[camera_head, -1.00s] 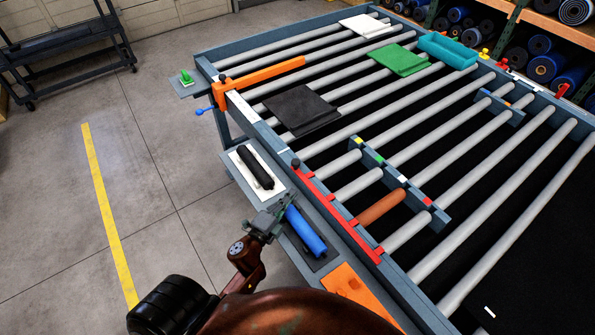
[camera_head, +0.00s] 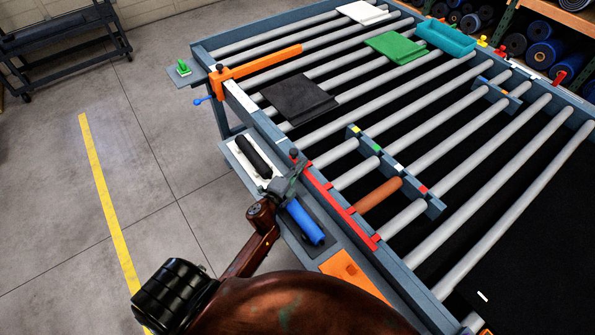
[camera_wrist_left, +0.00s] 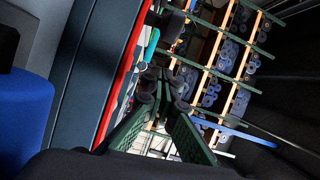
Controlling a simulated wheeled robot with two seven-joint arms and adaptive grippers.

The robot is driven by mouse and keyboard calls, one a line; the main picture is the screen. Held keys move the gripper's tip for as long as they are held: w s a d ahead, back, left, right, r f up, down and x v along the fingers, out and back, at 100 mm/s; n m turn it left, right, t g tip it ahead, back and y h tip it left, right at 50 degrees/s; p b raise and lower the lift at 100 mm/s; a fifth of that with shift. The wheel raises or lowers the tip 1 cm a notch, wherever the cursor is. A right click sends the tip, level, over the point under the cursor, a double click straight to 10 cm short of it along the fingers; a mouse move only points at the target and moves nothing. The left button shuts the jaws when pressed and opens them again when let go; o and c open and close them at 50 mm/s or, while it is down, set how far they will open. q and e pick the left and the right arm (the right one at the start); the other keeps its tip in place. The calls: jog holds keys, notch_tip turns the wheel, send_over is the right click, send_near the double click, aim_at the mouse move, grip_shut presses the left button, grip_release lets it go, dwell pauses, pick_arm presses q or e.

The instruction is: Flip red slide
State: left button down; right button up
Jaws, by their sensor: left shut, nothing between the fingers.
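The red slide (camera_head: 340,212) is a long red strip with side tabs along the near rail of the roller table. A dark knob with a red base (camera_head: 294,155) stands by its upper end. My left gripper (camera_head: 297,172) is shut and empty at that upper end, close beside the knob; I cannot tell whether it touches. In the left wrist view the shut green-and-black fingers (camera_wrist_left: 160,84) point away, and a red strip (camera_wrist_left: 121,72) runs along the rail to their left. My right gripper is in neither view.
A blue roller (camera_head: 304,222) and a black roller (camera_head: 252,156) lie on the side shelf near my left arm. An orange plate (camera_head: 352,272) is below. A brown roller (camera_head: 379,194) sits beyond the slide. An orange clamp bar (camera_head: 262,62) crosses the far-left corner.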

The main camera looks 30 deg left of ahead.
aim_at(291, 154)
pick_arm(q)
jog(key=a, duration=0.2)
jog(key=shift+w+a+f, duration=0.15)
jog(key=shift+a+f, duration=0.05)
jog(key=shift+a, duration=0.1)
jog(key=shift+w, duration=0.1)
jog(key=shift+a, duration=0.15)
jog(key=a, duration=0.1)
jog(key=w+a, duration=0.1)
jog(key=a, duration=0.1)
jog(key=shift+w+a, duration=0.15)
jog(key=shift+a, duration=0.05)
jog(key=shift+d, duration=0.1)
